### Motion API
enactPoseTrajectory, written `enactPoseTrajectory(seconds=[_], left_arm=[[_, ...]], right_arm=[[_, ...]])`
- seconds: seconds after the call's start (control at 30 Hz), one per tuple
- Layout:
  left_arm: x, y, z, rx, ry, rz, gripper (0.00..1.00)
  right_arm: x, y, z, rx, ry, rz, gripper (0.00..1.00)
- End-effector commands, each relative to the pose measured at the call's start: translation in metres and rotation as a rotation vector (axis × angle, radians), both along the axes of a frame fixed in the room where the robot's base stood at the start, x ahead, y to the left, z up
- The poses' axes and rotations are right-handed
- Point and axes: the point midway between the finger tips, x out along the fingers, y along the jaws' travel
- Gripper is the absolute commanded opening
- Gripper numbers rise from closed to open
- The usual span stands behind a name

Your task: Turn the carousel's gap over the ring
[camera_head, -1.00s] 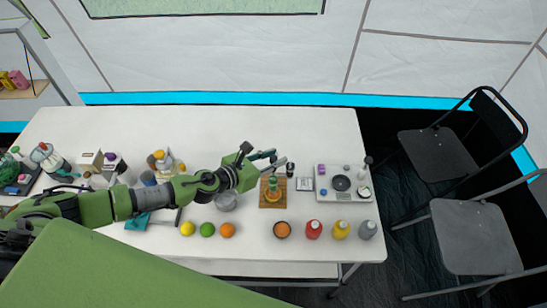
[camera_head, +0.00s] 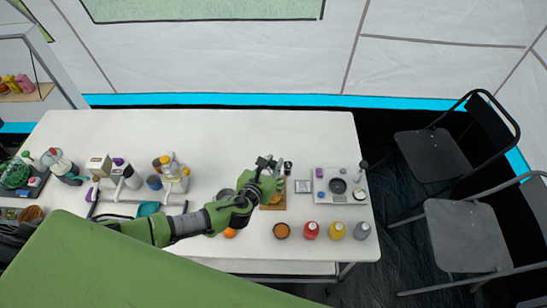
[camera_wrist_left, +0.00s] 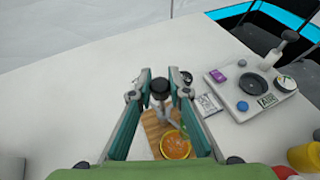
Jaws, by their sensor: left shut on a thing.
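A small wooden board (camera_wrist_left: 153,127) stands on the white table under my left gripper. On it sits a round orange piece with a yellow rim (camera_wrist_left: 176,145), seen in the left wrist view. I cannot tell for sure which part is the carousel, and I make out neither its gap nor the ring. My left gripper (camera_head: 266,172) is above the board and hides most of it in the head view. Its fingers (camera_wrist_left: 161,88) are shut on a grey post with a black knob (camera_wrist_left: 159,84). My right gripper is out of view.
A white tray (camera_head: 321,197) with a black dish is to the right, past a small square card (camera_head: 303,186). Several jars stand at the left. The table's back is clear.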

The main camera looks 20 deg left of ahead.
Motion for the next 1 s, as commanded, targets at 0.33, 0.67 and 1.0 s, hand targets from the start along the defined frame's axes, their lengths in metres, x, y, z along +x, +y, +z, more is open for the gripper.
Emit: enactPoseTrajectory(seconds=[0.33,0.67,1.0], left_arm=[[-0.001,-0.004,-0.002,-0.004,0.004,0.332,0.0],[0.0,-0.003,-0.004,-0.003,0.003,0.64,0.0],[0.0,-0.001,-0.004,-0.001,0.001,0.888,0.0]], right_arm=[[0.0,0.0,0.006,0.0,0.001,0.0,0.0],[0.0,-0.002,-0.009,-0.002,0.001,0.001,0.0],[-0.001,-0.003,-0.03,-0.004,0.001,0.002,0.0]])
